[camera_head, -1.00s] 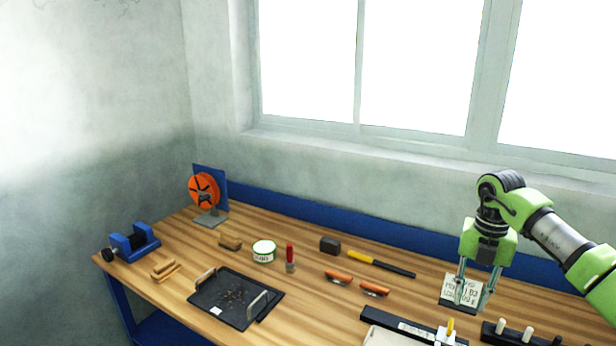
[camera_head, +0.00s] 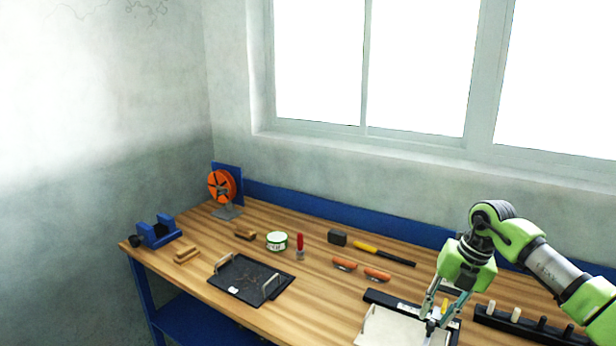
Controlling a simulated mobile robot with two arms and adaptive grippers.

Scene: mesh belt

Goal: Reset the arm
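My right gripper (camera_head: 435,322), light green with thin metallic fingers, comes in from the right and points down. Its fingertips are over the pale tray (camera_head: 383,331) at the front edge of the bench. The two fingers overlap in this view, so I cannot tell how wide they are apart or whether they touch anything. My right arm is bent, with its grey and green link at the right edge. My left arm and gripper are not in view.
The wooden bench (camera_head: 325,312) holds a black tray (camera_head: 240,279), an orange reel (camera_head: 222,186), a blue vise (camera_head: 158,232), a green-white tin (camera_head: 277,241) and a yellow-handled hammer (camera_head: 385,255). A dark rack with pegs (camera_head: 525,326) stands right of my gripper.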

